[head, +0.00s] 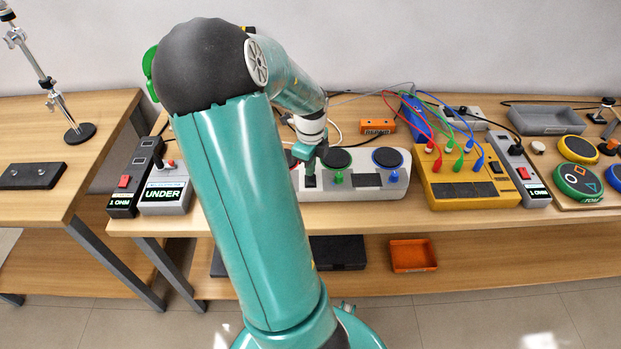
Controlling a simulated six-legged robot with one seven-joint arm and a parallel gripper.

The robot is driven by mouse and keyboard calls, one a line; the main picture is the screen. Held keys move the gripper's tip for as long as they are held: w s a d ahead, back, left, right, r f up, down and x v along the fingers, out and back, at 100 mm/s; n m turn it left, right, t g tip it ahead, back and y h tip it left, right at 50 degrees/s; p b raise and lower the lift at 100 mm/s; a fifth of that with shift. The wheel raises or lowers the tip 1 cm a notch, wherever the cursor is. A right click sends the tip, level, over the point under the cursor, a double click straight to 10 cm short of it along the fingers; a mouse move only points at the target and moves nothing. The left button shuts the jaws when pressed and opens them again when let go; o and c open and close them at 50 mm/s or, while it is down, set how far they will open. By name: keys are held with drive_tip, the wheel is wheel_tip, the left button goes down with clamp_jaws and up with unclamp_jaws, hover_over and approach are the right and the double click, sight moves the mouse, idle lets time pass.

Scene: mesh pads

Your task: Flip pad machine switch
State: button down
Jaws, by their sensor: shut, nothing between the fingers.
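A light grey machine (397,187) with round black pads stands on the middle table, partly hidden behind my arm. One pad (337,158) has a green knob below it, and another (387,157) has a blue rim and a blue knob below it. My gripper (309,164) is shut and empty. It points down over the left part of this machine, just left of the green-knob pad. I cannot tell whether its tips touch the machine.
A yellow box (460,195) with red, green and blue cables stands right of the machine. A grey strip with a red switch (523,172) is beside it. An orange box (377,126) is behind. A box reading "UNDER" (165,195) is left. Round pads (578,181) lie far right.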

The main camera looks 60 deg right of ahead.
drive_tip(key=shift+f, duration=0.5)
idle(0.3)
drive_tip(key=shift+r, duration=3.5)
drive_tip(key=w+a+r+n+t, duration=0.1)
drive_tip(key=w+a+r+n, duration=0.25)
drive_tip(key=a+n, duration=0.3)
drive_tip(key=w+a+r+n+t, duration=0.1)
drive_tip(key=w+a+r+n, duration=0.1)
drive_tip(key=w+a+n, duration=0.4)
drive_tip(key=w+a+r+n+t, duration=0.15)
drive_tip(key=a+n, duration=0.25)
drive_tip(key=a, duration=0.4)
drive_tip(key=s+a+r+n+t, duration=0.1)
drive_tip(key=s+a+r+n, duration=0.1)
drive_tip(key=a+n, duration=0.8)
drive_tip(key=s+a+r+n+t, duration=0.1)
drive_tip(key=a+r+n, duration=0.4)
drive_tip(key=a+n, duration=0.5)
drive_tip(key=shift+s+a+r, duration=0.25)
drive_tip(key=shift+s+a, duration=0.25)
drive_tip(key=shift+a, duration=0.55)
